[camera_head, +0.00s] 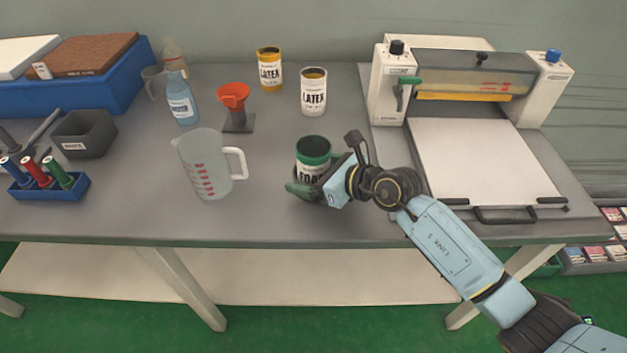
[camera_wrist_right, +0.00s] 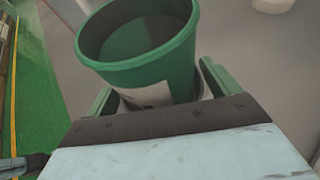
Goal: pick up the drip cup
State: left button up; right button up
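No item carries a readable "drip cup" label, so I cannot tell which one it is. A green-rimmed can (camera_head: 313,150) with a white label stands on the table, upright. My right gripper (camera_head: 318,188) is low at this can, with its green fingers on either side. In the right wrist view, the can (camera_wrist_right: 150,72) is open-topped and sits between the fingers (camera_wrist_right: 160,95). Whether they press on it is not clear. An orange funnel-like cup (camera_head: 233,93) stands on a small dark base farther back. My left gripper is not in view.
A clear measuring jug (camera_head: 205,165) stands left of the can. Two latex cans (camera_head: 270,70) (camera_head: 313,92) stand behind. A blue bottle (camera_head: 181,100), grey bin (camera_head: 86,134) and blue tool rack (camera_head: 48,188) are left. A white press machine (camera_head: 480,160) stands right.

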aim_at(312, 138)
jog(key=c, duration=1)
jog(key=shift+o, duration=0.2)
jog(key=shift+r, duration=0.2)
notch_tip(312, 138, up, 9)
jog(key=shift+f+p, duration=0.1)
jog(key=shift+p, duration=1)
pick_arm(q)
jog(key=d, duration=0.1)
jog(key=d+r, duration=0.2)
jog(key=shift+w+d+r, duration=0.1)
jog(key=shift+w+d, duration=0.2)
pick_arm(e)
jog(key=shift+r, duration=0.5)
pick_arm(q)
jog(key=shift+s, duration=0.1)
pick_arm(e)
jog(key=shift+f, duration=0.1)
